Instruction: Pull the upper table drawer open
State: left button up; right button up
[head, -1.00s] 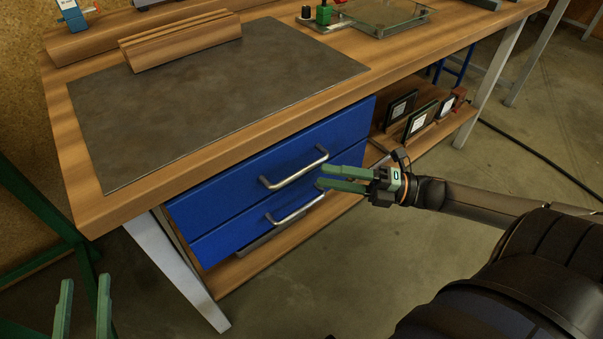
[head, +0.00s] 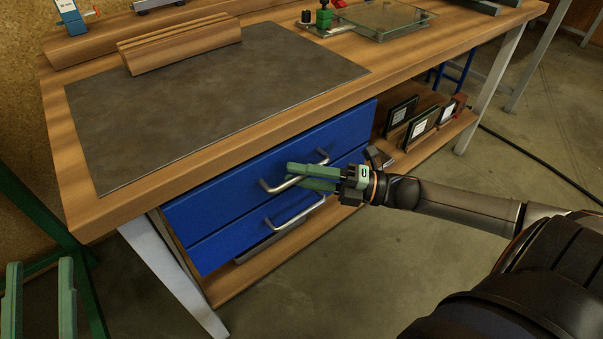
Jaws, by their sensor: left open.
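The blue upper drawer (head: 225,192) sits under the workbench top and looks closed, with a silver bar handle (head: 272,187) on its front. My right gripper (head: 288,174) is at this handle, its green fingers pointing left across the bar and hiding its middle part. The fingers look slightly apart; whether they touch the bar is hard to see. My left gripper (head: 40,285) is at the bottom left corner, open and empty, away from the drawer; only its fingers show.
A lower blue drawer (head: 215,245) with its own handle (head: 297,213) is just below. The workbench (head: 120,212) has a grey mat and a wooden block on top. Framed pieces (head: 422,125) stand on the shelf at right. The floor in front is clear.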

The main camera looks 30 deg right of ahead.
grip_shut()
dwell(1.1)
